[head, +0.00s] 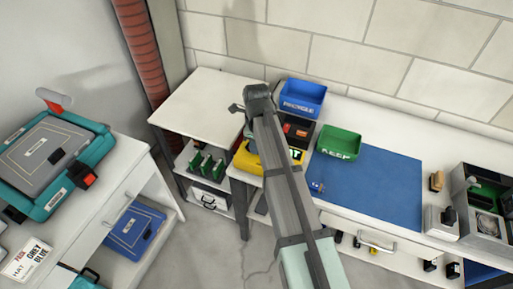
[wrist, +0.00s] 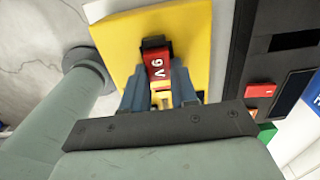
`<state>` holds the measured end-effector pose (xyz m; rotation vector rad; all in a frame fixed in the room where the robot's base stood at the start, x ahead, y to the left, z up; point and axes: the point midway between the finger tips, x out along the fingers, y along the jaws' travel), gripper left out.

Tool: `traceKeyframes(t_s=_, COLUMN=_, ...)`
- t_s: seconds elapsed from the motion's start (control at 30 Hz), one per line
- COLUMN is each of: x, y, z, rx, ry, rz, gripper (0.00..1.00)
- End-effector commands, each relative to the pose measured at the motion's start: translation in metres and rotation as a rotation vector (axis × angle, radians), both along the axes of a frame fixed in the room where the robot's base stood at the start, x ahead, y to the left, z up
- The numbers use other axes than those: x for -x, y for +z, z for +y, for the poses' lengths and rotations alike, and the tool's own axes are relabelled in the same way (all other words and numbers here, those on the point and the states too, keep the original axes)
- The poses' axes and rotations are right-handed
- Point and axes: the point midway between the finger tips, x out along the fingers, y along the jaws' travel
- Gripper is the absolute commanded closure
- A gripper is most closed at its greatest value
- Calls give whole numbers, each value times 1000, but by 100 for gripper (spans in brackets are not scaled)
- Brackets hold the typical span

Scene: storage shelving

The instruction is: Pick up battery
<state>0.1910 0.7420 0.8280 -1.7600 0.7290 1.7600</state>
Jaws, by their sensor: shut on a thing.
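A small red battery (wrist: 158,68) with a dark end and white "9 V" lettering shows in the wrist view. My gripper (wrist: 158,88) is shut on it, with one blue-grey finger on each side. The battery is over a yellow surface, which appears to be the yellow bin (wrist: 195,22); I cannot tell whether it touches it. In the head view my arm crosses in front of the yellow bin (head: 246,161) and hides part of it. The battery and my fingertips cannot be made out there.
A black tray (head: 312,124) with red and dark items sits beside the yellow bin. The blue "RECYCLE" bin (head: 303,97) and green "KEEP" bin (head: 339,142) stand nearby. A blue mat (head: 370,188) lies mostly clear. The white shelf top (head: 207,102) at left is empty.

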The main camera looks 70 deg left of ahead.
Motion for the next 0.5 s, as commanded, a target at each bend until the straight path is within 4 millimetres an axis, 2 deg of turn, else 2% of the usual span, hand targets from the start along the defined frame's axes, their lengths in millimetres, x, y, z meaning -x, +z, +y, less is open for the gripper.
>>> traceKeyframes(t_s=0.1, x=0, y=0, z=0, rx=0, ry=0, rz=0, gripper=100)
traceKeyframes(t_s=0.37, x=0, y=1, z=0, rx=0, ry=0, rz=0, gripper=100)
traceKeyframes(t_s=0.5, x=0, y=11, z=1, rx=-2, ry=0, rz=-1, gripper=100)
